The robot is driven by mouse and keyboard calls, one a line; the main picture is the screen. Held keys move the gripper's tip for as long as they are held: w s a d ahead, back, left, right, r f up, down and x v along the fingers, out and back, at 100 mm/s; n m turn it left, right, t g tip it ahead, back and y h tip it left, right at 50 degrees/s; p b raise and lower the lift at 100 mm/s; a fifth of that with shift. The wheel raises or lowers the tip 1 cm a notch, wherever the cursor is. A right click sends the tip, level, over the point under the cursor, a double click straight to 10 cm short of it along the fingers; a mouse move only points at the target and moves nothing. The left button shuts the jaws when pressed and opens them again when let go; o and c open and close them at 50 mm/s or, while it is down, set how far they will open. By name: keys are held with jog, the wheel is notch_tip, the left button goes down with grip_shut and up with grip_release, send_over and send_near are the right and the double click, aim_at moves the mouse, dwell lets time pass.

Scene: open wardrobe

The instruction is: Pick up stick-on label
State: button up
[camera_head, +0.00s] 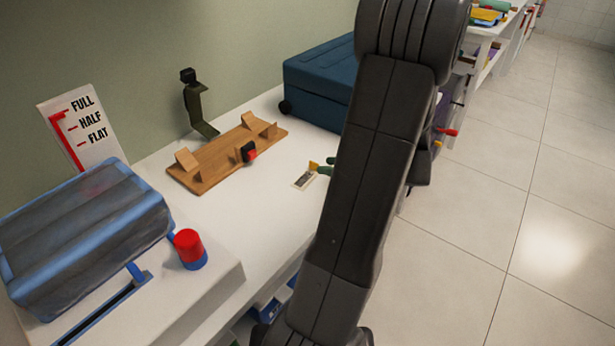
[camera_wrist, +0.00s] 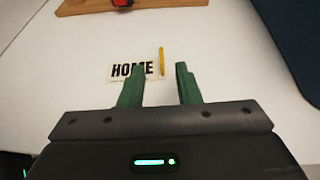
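The stick-on label (camera_wrist: 128,70) is a flat pale rectangle with "HOME" in black letters. It lies on the white surface, just beyond my gripper's left fingertip in the wrist view. It also shows in the head view (camera_head: 304,180), left of my arm. My gripper (camera_wrist: 160,70) has two green fingers, spread apart with nothing held between them. The fingertips are close to the label's near edge, and the label sits mostly left of the gap's middle. Whether the fingers touch the surface cannot be told. In the head view my arm hides most of the gripper.
A narrow yellow piece (camera_wrist: 161,61) is at the label's right end. A wooden stand (camera_head: 222,160) lies behind the label, and a blue suitcase (camera_head: 318,82) stands at the back. A red-topped blue cylinder (camera_head: 189,249) is front left. White surface around the label is clear.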

aim_at(314, 164)
jog(key=shift+w+a+f, duration=0.2)
jog(key=shift+w+a, duration=0.2)
jog(key=shift+a, duration=0.1)
jog(key=shift+b+x, duration=0.8)
jog(key=shift+x, duration=1.5)
grip_shut()
